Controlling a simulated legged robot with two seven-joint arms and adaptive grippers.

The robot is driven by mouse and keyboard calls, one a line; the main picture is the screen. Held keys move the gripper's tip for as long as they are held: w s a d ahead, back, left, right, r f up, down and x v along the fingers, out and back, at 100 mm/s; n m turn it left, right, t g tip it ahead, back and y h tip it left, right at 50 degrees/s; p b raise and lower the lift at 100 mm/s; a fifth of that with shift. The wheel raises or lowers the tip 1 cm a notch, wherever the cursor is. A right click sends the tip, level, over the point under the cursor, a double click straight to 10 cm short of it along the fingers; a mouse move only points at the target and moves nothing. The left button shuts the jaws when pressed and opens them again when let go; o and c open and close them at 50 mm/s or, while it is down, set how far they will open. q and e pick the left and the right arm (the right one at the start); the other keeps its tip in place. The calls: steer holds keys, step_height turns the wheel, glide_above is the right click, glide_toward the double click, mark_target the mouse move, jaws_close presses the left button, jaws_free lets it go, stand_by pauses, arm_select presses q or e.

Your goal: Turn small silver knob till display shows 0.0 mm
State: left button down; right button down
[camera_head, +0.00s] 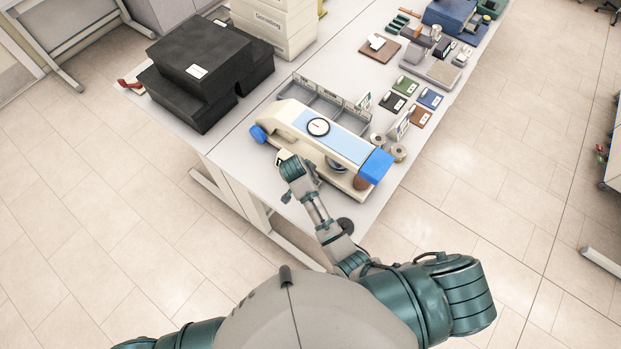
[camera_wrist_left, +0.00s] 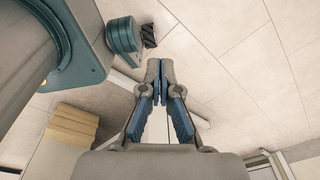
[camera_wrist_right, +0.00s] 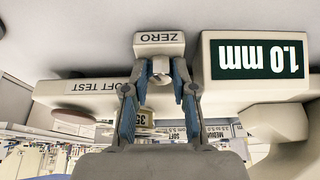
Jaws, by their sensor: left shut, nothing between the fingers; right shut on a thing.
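The small silver knob (camera_wrist_right: 160,68) sits below the upside-down ZERO label (camera_wrist_right: 160,39) in the right wrist view. My right gripper (camera_wrist_right: 160,78) is shut on the knob, one blue-padded finger on each side. The display (camera_wrist_right: 254,58) beside it reads 1.0 mm, upside down. In the head view, my right gripper (camera_head: 283,160) is at the front side of the cream and blue testing machine (camera_head: 350,148), and the knob and display are hidden there. My left gripper (camera_wrist_left: 159,85) is shut and empty, away from the machine over the floor. It does not show in the head view.
The machine stands on a white table (camera_head: 230,150). A black stacked box (camera_head: 210,70) is behind it to the left. A grey divided tray (camera_head: 325,101) and small metal cylinders (camera_head: 398,152) are close by. Colored sample pieces (camera_head: 430,98) lie farther right.

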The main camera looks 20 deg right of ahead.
steer(key=shift+f, duration=0.1)
arm_select(q)
steer(key=shift+s+d, duration=0.1)
steer(key=shift+d, duration=0.65)
arm_select(e)
steer(key=shift+w+r, duration=0.15)
steer(key=shift+r, duration=0.1)
stand_by(0.3)
arm_select(q)
steer(key=shift+d, duration=0.1)
arm_select(e)
steer(key=c, duration=1.2)
jaws_free()
steer(key=shift+f, duration=0.1)
steer(key=v, duration=1.2)
steer(key=shift+w, duration=0.1)
